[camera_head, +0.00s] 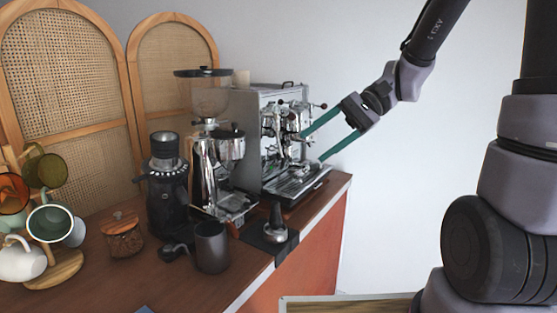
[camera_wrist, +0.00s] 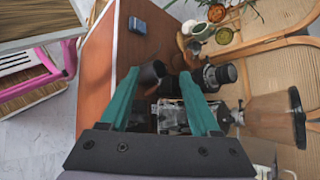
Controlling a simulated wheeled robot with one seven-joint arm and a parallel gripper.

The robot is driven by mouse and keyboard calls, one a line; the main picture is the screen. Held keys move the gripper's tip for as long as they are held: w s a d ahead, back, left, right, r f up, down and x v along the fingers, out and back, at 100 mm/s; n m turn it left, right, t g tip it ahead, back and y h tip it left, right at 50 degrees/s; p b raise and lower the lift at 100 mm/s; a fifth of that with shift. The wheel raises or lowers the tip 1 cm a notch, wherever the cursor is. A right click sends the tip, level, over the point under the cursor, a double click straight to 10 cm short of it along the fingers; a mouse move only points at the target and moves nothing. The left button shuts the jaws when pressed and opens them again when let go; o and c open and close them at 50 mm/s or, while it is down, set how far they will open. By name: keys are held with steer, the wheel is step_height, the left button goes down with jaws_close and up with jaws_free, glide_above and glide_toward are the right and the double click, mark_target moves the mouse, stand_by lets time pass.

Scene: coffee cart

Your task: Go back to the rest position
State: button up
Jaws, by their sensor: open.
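My gripper (camera_head: 312,149) is at the right of the espresso machine (camera_head: 240,130) in the head view. Its two green fingers are spread apart with nothing between them, and point left towards the machine's front. In that view the fingertips overlap the machine's front parts; I cannot tell whether they touch. In the wrist view the open fingers (camera_wrist: 160,75) reach out over the wooden counter (camera_wrist: 110,60). The dark grey cup (camera_head: 211,247) stands on the counter, away from the fingers; it also shows beyond the fingertips in the wrist view (camera_wrist: 152,72).
A tall grinder (camera_head: 204,168) and a black grinder (camera_head: 168,205) stand left of the machine. A tamper (camera_head: 275,226) sits near the counter's front edge. A jar (camera_head: 123,240) and several mugs are at the left.

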steer(key=s+d+r+t+h, duration=0.1)
steer(key=d+r+t+h, duration=0.3)
steer(key=d, duration=0.4)
steer(key=s+d+r+t+h, duration=0.1)
steer(key=d+r+t+h, duration=0.3)
steer(key=d+t+h, duration=0.1)
steer(key=d+t, duration=0.1)
steer(key=d, duration=0.1)
steer(key=shift+s+d+n+t, duration=0.3)
steer(key=shift+s+d+t, duration=0.05)
steer(key=shift+d+t, duration=0.05)
steer(key=shift+r, duration=0.1)
